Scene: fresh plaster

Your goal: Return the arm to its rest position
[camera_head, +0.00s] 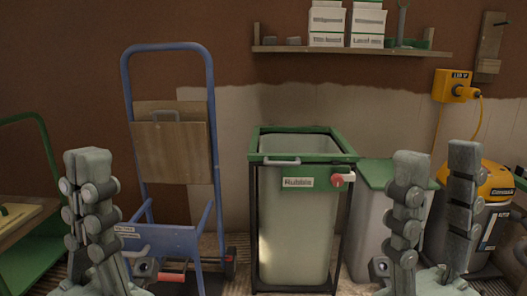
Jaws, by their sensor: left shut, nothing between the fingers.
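My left gripper (88,158) stands upright at the lower left, its grey fingers together with nothing between them. It shows in front of the green cart and to the left of the blue hand truck (213,130). My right gripper (437,158) stands upright at the lower right. Its two fingers are clearly apart and the space between them is empty. It partly hides a grey bin with a green lid (378,174) and the yellow and grey machine behind. Neither gripper visibly holds anything.
A rubble bin (297,225) in a green-rimmed frame stands in the middle. A green cart (40,258) is at the left edge. A yellow and grey machine (490,190) stands at the right. A wall shelf (350,51) holds white boxes. A yellow box (452,85) hangs on the wall.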

